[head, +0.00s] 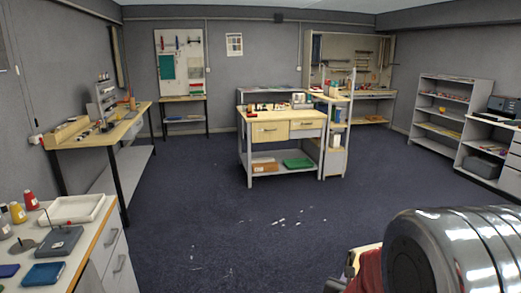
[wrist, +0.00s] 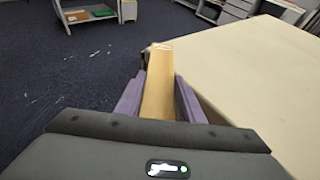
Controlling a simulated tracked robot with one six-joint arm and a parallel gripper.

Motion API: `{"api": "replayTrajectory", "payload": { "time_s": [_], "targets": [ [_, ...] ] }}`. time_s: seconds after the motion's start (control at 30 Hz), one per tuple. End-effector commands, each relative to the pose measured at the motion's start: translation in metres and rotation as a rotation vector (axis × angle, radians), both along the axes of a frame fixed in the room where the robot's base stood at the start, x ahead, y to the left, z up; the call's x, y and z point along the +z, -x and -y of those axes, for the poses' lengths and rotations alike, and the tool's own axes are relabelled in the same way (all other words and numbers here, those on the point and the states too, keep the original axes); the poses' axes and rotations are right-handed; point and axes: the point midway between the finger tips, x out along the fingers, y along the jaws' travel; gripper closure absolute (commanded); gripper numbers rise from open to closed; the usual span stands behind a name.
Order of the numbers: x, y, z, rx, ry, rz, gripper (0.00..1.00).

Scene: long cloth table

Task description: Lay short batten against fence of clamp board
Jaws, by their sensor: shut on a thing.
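In the wrist view, a light wooden batten (wrist: 159,72) lies lengthwise between the two purple fingers of my gripper (wrist: 159,95), which is shut on it. The batten's far end points away from me, and its near end is hidden by the gripper body. A broad pale tabletop (wrist: 250,75) is just right of my gripper. The batten is by its left edge; I cannot tell whether they touch. I cannot make out the clamp board or its fence in either view. My gripper is not clear in the head view.
In the head view, a workbench (head: 120,130) stands at the left and a drawer bench (head: 272,131) in the middle. A near counter (head: 90,240) holds a white tray (head: 73,210) and bottles. Shelves (head: 440,108) stand at the right. The dark floor (head: 240,230) between is open.

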Motion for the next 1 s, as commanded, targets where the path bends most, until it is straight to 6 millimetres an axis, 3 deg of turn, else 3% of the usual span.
{"api": "replayTrajectory", "payload": {
  "time_s": [0.03, 0.2, 0.4, 0.57, 1.0],
  "targets": [
    [0.003, -0.001, -0.017, 0.032, 0.000, 0.001, 0.94],
    [0.014, -0.005, -0.068, 0.126, 0.000, 0.002, 0.94],
    [0.023, -0.009, -0.113, 0.208, 0.000, 0.000, 0.94],
    [0.024, -0.009, -0.125, 0.230, 0.000, 0.000, 0.94],
    [0.024, -0.010, -0.125, 0.230, 0.000, 0.000, 0.94]
  ]
}}
